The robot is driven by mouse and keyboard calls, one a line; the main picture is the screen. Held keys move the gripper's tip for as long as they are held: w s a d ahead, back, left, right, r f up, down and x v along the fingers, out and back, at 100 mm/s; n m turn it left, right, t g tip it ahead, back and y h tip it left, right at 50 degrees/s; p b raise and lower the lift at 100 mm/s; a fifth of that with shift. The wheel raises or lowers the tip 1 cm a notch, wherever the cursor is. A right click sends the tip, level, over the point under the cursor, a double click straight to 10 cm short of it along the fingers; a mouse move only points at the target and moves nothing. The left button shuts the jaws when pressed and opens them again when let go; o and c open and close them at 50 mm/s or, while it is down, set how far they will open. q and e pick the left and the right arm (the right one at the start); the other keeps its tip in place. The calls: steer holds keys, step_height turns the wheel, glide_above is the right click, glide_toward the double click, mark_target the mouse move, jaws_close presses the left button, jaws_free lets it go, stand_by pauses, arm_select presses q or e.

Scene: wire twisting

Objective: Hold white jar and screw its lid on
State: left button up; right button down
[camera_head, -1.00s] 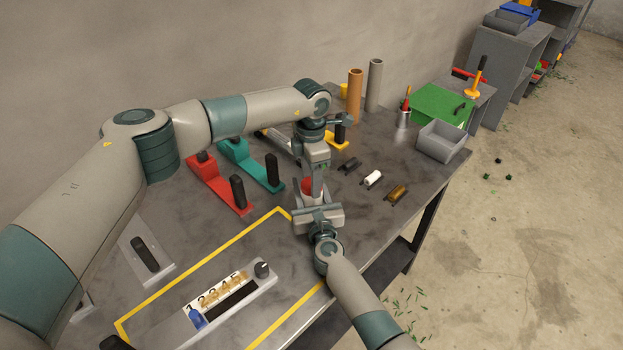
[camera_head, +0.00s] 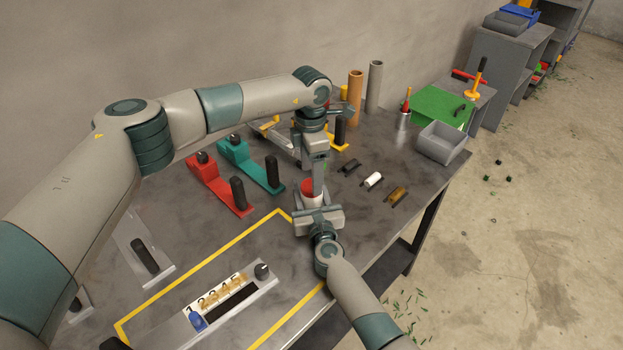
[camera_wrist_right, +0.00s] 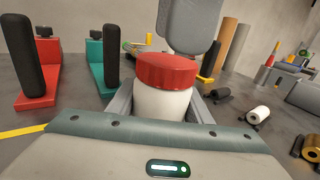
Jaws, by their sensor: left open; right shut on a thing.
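The white jar (camera_wrist_right: 165,102) stands upright between the fingers of my right gripper (camera_wrist_right: 162,105), which is shut on it. The red lid (camera_wrist_right: 166,71) sits on top of the jar, and both also show in the head view, the lid (camera_head: 312,184) above the white jar body (camera_head: 312,201). My left gripper (camera_head: 318,184) points straight down at the lid from above and is open. One of its grey fingers stands directly behind the lid in the right wrist view. Whether the fingers touch the lid, and whether the lid is fully seated, I cannot tell.
A red fixture (camera_head: 222,187) and a teal fixture (camera_head: 250,167) with black handles stand left of the jar. Small rollers, including a white one (camera_head: 372,180), lie to the right. A grey bin (camera_head: 441,143) stands farther back. A yellow outlined area (camera_head: 250,242) lies front left.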

arm_select(q)
step_height(320, 180, up, 9)
stand_by(0.4)
steer(key=shift+f, duration=0.1)
arm_select(e)
steer(key=c, duration=0.8)
jaws_free()
steer(key=shift+c, duration=0.2)
steer(key=shift+s, duration=0.1)
steer(key=shift+v, duration=0.8)
steer(key=p+v, duration=0.1)
steer(key=v, duration=1.3)
steer(key=shift+s+f, duration=0.1)
arm_select(q)
steer(key=shift+r, duration=0.45)
arm_select(e)
steer(key=shift+s+d, duration=0.2)
steer(key=shift+s, duration=0.5)
